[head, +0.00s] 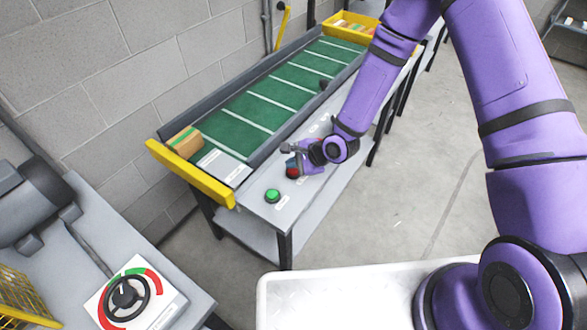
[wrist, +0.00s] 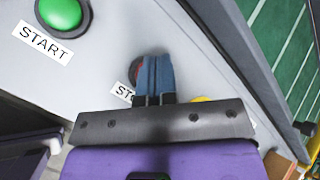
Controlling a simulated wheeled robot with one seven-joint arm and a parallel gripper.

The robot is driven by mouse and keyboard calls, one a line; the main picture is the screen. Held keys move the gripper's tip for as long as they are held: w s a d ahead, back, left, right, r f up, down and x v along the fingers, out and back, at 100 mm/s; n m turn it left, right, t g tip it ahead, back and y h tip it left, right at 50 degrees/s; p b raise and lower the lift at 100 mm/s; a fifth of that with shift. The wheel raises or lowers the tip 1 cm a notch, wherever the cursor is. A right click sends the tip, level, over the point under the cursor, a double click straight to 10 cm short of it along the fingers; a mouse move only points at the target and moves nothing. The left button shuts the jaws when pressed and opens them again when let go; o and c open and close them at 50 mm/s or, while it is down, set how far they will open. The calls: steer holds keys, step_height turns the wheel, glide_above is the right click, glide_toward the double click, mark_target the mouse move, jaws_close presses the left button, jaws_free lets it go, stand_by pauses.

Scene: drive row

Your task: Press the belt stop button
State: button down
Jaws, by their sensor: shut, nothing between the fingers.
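The red stop button (head: 291,172) sits on the grey side panel of the belt, with a white label under it. In the wrist view the red button (wrist: 134,71) is mostly hidden behind my fingers, beside a label reading "STO". My gripper (wrist: 154,62) is shut and empty, its blue fingertips over the button's right part. In the head view my gripper (head: 291,161) is right at the button. I cannot tell whether the fingertips touch it. The green start button (head: 272,196) is nearer on the same panel; it also shows in the wrist view (wrist: 61,13).
The green belt (head: 262,105) runs away beside the panel, with a brown box (head: 186,141) at its near end behind a yellow bar (head: 190,174). A yellow bin (head: 347,27) stands at the far end. A handwheel (head: 126,297) is at lower left. A yellow thing (wrist: 203,99) is partly hidden behind my gripper.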

mark_target(293, 171)
stand_by(0.6)
steer(key=shift+f, duration=0.45)
steer(key=shift+r, duration=0.15)
stand_by(0.4)
steer(key=shift+r, duration=0.35)
steer(key=shift+r, duration=3)
